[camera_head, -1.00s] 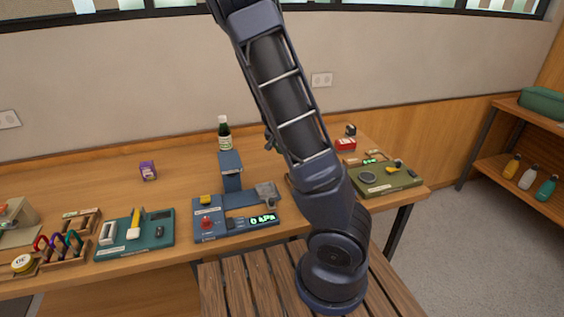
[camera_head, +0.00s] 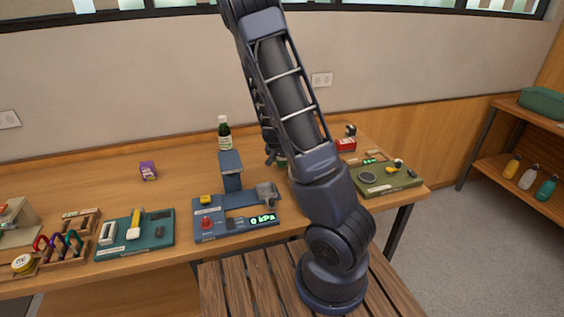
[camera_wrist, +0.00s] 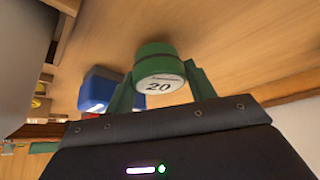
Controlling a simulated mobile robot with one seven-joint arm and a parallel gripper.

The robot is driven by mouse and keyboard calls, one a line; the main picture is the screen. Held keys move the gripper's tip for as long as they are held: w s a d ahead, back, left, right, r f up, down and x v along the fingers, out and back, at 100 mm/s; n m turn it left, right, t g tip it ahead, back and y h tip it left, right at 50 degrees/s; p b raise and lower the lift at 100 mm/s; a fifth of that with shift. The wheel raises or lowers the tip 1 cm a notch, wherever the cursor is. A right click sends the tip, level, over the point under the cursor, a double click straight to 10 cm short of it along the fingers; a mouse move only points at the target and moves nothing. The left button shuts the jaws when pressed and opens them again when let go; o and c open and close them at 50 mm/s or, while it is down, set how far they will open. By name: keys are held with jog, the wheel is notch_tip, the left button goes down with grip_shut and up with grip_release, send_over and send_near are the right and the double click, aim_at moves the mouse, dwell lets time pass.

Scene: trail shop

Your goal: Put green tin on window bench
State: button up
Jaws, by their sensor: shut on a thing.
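The green tin (camera_wrist: 153,52), with a white end label reading 20, sits between the two green fingers of my gripper (camera_wrist: 158,82) in the wrist view. My gripper is shut on it. In the head view my gripper (camera_head: 272,157) is mostly hidden behind my arm, above the back of the wooden worktop (camera_head: 100,187); a small bit of green shows there. I cannot tell whether the tin touches the worktop. A slatted wooden bench (camera_head: 237,285) stands in front of the worktop. Neither surface is marked as the window bench.
A blue device (camera_head: 208,228) with a lit display, a teal tool board (camera_head: 160,240) and an olive board (camera_head: 385,180) line the worktop's front. A dark bottle (camera_head: 224,135), a purple box (camera_head: 148,170) and a red item (camera_head: 346,144) stand farther back. Shelves (camera_head: 510,175) are at right.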

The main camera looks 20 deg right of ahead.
jog(key=shift+f, duration=0.65)
jog(key=o, duration=1)
jog(key=shift+f, duration=0.15)
jog(key=shift+r, duration=0.2)
jog(key=shift+o, duration=0.3)
jog(key=v, duration=1.2)
